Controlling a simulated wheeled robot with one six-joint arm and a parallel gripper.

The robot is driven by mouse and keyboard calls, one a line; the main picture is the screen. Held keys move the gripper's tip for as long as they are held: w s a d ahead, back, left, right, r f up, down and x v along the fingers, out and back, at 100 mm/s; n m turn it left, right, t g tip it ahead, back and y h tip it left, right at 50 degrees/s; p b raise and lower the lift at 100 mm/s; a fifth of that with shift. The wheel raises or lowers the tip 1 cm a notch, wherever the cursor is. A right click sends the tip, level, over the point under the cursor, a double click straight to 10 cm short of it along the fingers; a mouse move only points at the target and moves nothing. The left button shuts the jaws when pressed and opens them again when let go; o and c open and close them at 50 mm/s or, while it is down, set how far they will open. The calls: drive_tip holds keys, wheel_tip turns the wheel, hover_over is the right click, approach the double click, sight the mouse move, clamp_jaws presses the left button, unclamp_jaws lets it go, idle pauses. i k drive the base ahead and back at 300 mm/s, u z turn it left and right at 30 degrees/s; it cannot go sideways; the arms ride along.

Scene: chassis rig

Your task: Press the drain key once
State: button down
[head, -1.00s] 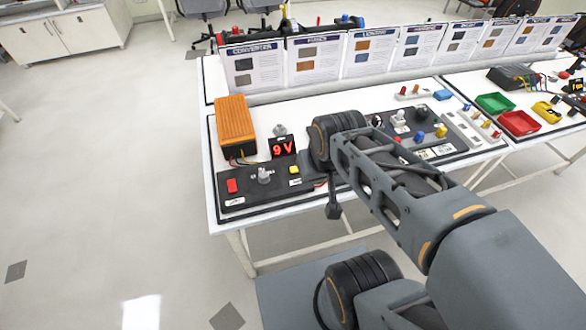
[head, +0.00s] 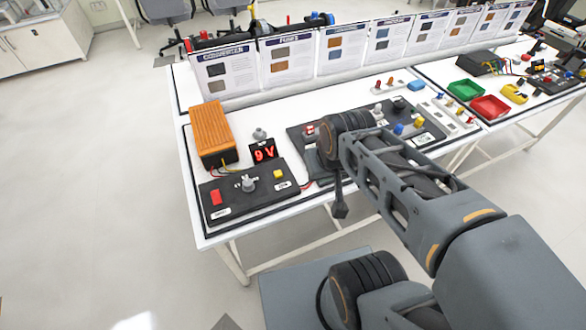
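A black control panel (head: 240,207) lies at the near left corner of the white table. It carries a red key (head: 216,198) at its left, a grey knob (head: 248,183) in the middle and a yellow key (head: 278,174) at its right. Small white labels sit by them, but I cannot read which names the drain key. My arm reaches in from the lower right, its dark wrist part to the right of this panel and apart from both keys. My gripper's fingers are not clear against the dark arm parts, so their opening cannot be told.
A second black panel (head: 436,132) with knobs lies right, partly behind my arm. Green (head: 476,93) and red (head: 490,108) trays sit farther right. Printed cards line the back.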

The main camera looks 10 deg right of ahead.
sight(277, 173)
drive_tip(key=z, duration=2.35)
drive_tip(key=k, duration=1.25)
drive_tip(key=u, duration=1.9)
drive_tip(key=i, duration=0.5)
drive_tip(key=z, duration=0.05)
